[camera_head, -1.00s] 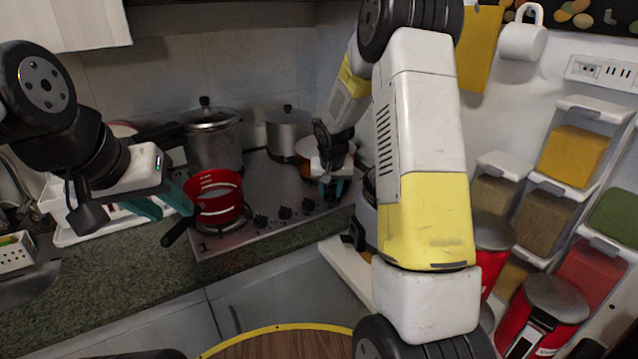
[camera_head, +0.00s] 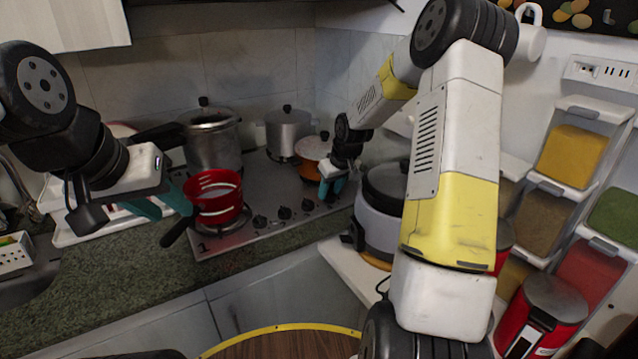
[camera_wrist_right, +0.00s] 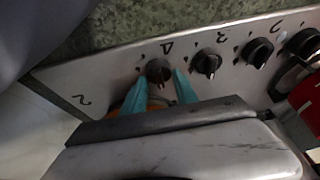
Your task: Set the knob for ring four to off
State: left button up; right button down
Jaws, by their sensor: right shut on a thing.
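The ring four knob (camera_wrist_right: 158,72) is a dark round knob on the steel front strip, beside a printed "4", in the right wrist view. My right gripper (camera_wrist_right: 160,82) is shut on it, with one teal finger on each side. In the head view the right gripper (camera_head: 331,190) is at the right end of the knob row and hides this knob. Which way the knob points is not clear. My left gripper (camera_head: 170,212) is open and empty, left of the red pot (camera_head: 215,196).
The other knobs (camera_head: 285,212) run leftward along the hob (camera_head: 260,185). An orange pot (camera_head: 312,150) and steel pots (camera_head: 289,132) stand on the hob. A rice cooker (camera_head: 380,215) stands close right of my right gripper. Spice dispensers (camera_head: 572,155) line the right wall.

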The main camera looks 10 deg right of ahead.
dwell(0.3)
jog(key=c, duration=0.9)
grip_release()
jog(key=shift+c, duration=0.2)
jog(key=v, duration=0.7)
jog(key=shift+s+r, duration=0.2)
jog(key=shift+r, duration=0.1)
